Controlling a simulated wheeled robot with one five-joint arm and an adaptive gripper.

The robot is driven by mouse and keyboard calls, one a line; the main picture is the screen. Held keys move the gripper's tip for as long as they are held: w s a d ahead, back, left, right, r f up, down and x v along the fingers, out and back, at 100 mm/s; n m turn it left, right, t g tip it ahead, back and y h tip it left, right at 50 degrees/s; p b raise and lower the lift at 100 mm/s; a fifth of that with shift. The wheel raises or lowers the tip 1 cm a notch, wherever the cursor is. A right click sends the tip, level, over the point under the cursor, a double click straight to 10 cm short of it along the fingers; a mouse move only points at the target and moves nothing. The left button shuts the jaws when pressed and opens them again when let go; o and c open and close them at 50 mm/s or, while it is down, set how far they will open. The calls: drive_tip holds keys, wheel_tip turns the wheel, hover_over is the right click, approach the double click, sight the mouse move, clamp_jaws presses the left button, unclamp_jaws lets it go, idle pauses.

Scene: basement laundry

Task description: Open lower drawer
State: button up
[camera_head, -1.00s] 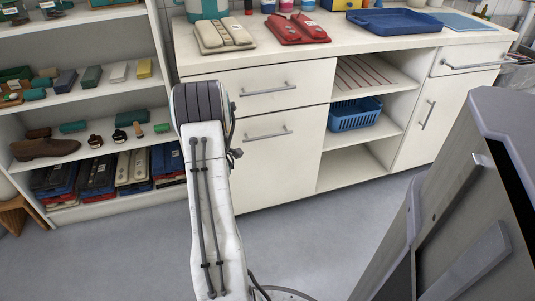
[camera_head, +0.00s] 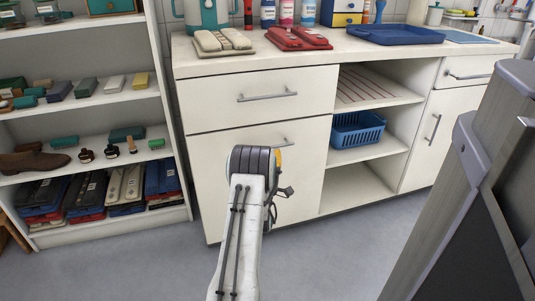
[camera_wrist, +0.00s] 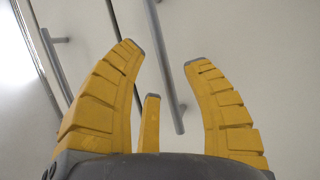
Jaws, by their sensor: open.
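The lower drawer (camera_head: 210,165) is a tall cream front in the white cabinet, and it looks shut. Its grey bar handle (camera_head: 285,145) is mostly hidden behind my arm in the head view. In the wrist view this handle (camera_wrist: 158,45) runs between the tips of the yellow fingers. My gripper (camera_wrist: 166,54) is open and faces the drawer front; I cannot tell whether it touches the handle. In the head view only a bit of yellow finger shows beside my wrist.
The shut upper drawer (camera_head: 262,98) has its own bar handle (camera_head: 267,96), also in the wrist view at left. Open shelves with a blue basket (camera_head: 357,129) stand to the right. A shelf unit (camera_head: 95,104) stands to the left. Grey floor lies clear in front.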

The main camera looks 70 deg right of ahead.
drive_tip(key=shift+b+x, duration=0.9)
drive_tip(key=shift+x, duration=1.15)
drive_tip(key=shift+o, duration=0.4)
clamp_jaws()
